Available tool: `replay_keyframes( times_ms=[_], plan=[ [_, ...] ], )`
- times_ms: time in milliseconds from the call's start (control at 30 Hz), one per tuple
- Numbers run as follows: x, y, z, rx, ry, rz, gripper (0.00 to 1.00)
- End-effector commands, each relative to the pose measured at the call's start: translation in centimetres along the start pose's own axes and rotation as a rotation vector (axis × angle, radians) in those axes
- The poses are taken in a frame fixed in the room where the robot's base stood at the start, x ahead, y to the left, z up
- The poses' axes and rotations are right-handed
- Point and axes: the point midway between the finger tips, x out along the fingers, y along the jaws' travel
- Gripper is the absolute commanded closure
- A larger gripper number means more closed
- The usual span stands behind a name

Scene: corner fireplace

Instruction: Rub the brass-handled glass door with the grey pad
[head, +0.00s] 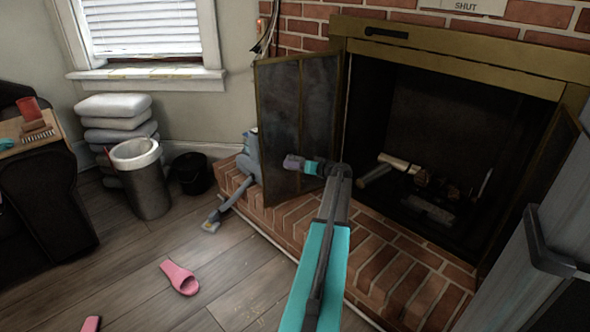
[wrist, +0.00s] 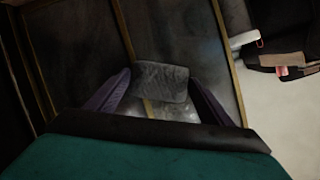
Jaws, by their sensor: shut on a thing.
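The brass-framed glass door (head: 282,110) stands swung open at the left of the fireplace, its dark panes smudged. It fills much of the wrist view (wrist: 185,40). My gripper (head: 297,163) is in front of this door, at about mid-height. In the wrist view its two purple fingers (wrist: 160,92) are shut on the grey pad (wrist: 160,80), which lies between the tips, over the door's middle brass bar. I cannot tell whether the pad touches the glass. The pad is not clear in the head view. No door handle can be made out.
A second door (head: 548,175) stands open at the right of the dark firebox with logs (head: 398,163). The brick hearth (head: 385,260) lies below. A grey vacuum (head: 235,195), black bucket (head: 191,172), metal bin (head: 142,185) and pink slipper (head: 180,278) are on the left floor.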

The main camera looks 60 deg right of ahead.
Motion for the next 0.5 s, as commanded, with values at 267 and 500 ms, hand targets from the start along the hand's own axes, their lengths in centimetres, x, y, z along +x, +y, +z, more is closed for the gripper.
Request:
replay_keyframes(
  times_ms=[267, 500],
  plan=[
    [-0.06, 0.00, 0.01, 0.000, -0.001, -0.002, 0.44],
    [-0.22, -0.27, -0.47, -0.001, -0.002, -0.002, 0.44]
  ],
)
